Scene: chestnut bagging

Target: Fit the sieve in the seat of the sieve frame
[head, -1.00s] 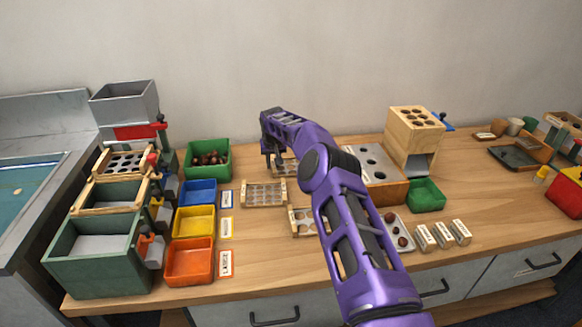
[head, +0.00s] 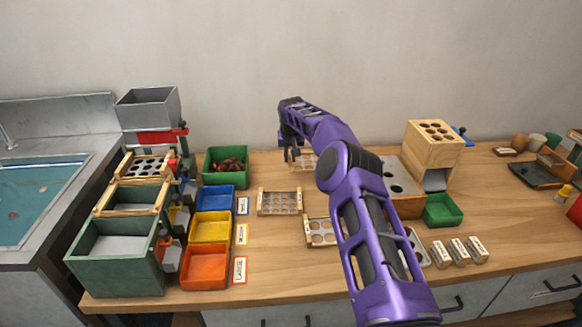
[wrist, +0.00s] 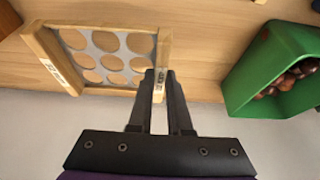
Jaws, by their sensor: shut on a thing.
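My gripper (wrist: 160,78) is shut on one wooden side rail of a sieve (wrist: 147,42), a wooden frame around a grey plate with large round holes. The rail bears a small label, partly covered by the fingers. In the head view my gripper (head: 292,156) and the held sieve (head: 306,163) are at the back of the table, partly hidden by my arm. The sieve frame (head: 160,193) appears to be the stepped stand at the left. A dark-holed sieve (head: 147,166) sits at its upper level, above a wooden-edged opening (head: 133,199).
Two more sieves (head: 280,202) (head: 320,232) lie mid-table. A green bin of chestnuts (head: 226,168) stands between stand and gripper; it also shows in the wrist view (wrist: 270,70). Blue, yellow and orange bins (head: 208,228) line the stand. A wooden block (head: 432,148) stands right.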

